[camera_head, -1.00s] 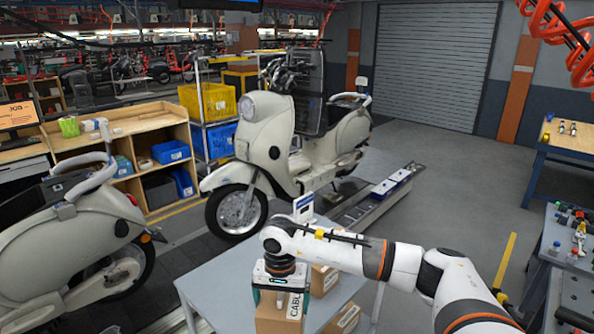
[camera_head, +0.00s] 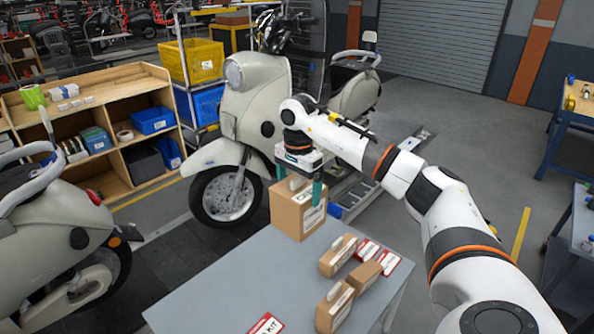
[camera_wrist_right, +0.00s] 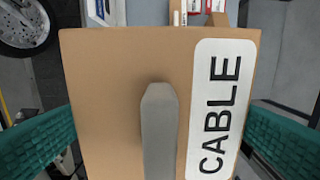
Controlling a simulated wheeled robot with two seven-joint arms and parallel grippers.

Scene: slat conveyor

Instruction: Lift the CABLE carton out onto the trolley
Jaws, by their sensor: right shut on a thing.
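The CABLE carton (camera_head: 291,214) is a brown box with a white label on top, readable as CABLE in the right wrist view (camera_wrist_right: 105,110). My right gripper (camera_head: 299,184) is shut on it, with green fingers at two opposite sides; it also shows in the right wrist view (camera_wrist_right: 158,142). The carton appears upright at the far end of a grey-topped table (camera_head: 225,275). I cannot tell whether its base touches the top. Which surface is the trolley is unclear. My left gripper is not in view.
Several smaller cartons (camera_head: 336,255) and red-and-white packets (camera_head: 267,325) lie on the grey top, whose left part is bare. A cream scooter (camera_head: 240,125) stands close behind the carton. A slatted track (camera_head: 365,195) lies beyond, and another scooter (camera_head: 60,235) stands left.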

